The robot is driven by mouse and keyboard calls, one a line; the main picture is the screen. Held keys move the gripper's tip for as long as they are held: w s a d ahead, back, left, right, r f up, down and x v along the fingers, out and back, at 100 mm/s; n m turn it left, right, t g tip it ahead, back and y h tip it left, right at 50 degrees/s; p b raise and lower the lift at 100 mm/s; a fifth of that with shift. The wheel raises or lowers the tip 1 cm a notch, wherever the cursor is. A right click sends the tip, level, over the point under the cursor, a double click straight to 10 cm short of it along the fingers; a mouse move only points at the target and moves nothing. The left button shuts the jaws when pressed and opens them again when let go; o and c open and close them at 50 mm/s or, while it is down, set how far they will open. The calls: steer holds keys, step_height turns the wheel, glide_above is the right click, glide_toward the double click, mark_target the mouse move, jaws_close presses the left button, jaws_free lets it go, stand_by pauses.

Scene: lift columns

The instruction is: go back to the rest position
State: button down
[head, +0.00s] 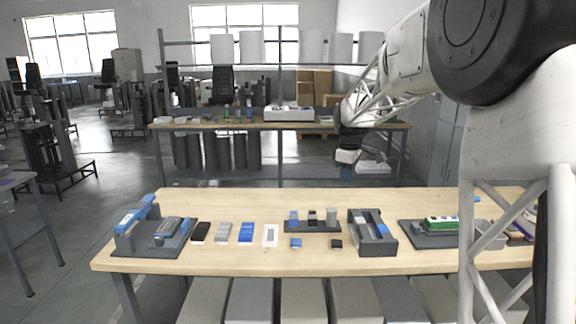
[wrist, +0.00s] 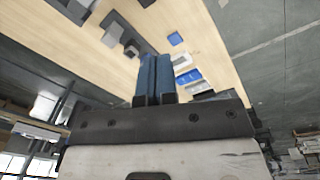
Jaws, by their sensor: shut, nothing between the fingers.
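My gripper (head: 347,174) hangs in the air above the far side of the wooden workbench (head: 300,265), right of its middle in the head view. Its blue fingers point down and are shut with nothing between them. In the wrist view the shut fingers (wrist: 155,66) stand side by side in front of the bench top, clear of the objects. My arm comes in from the right of the head view and hides part of the bench's right end.
The bench holds a grey fixture with a blue bar (head: 133,215), flat blocks including a blue one (head: 246,232), a block rack (head: 312,226), a grey tray (head: 387,244) and a fixture with a green-and-white block (head: 440,223). A shelf unit (head: 280,124) stands behind.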

steer(key=s+r+m, duration=0.3)
steer(key=s, duration=1.1)
steer(key=s+f+m, duration=0.2)
steer(key=s+m, duration=0.1)
steer(key=s, duration=1)
steer(key=s+f+m+t, duration=0.1)
steer(key=s+f+m, duration=0.2)
steer(key=s, duration=0.9)
steer(key=s+f+m, duration=0.3)
steer(key=s, duration=1)
steer(key=shift+s+f+m+t, duration=0.2)
steer(key=shift+s+m+t, duration=0.1)
steer(key=shift+s+t, duration=0.1)
steer(key=shift+d, duration=0.1)
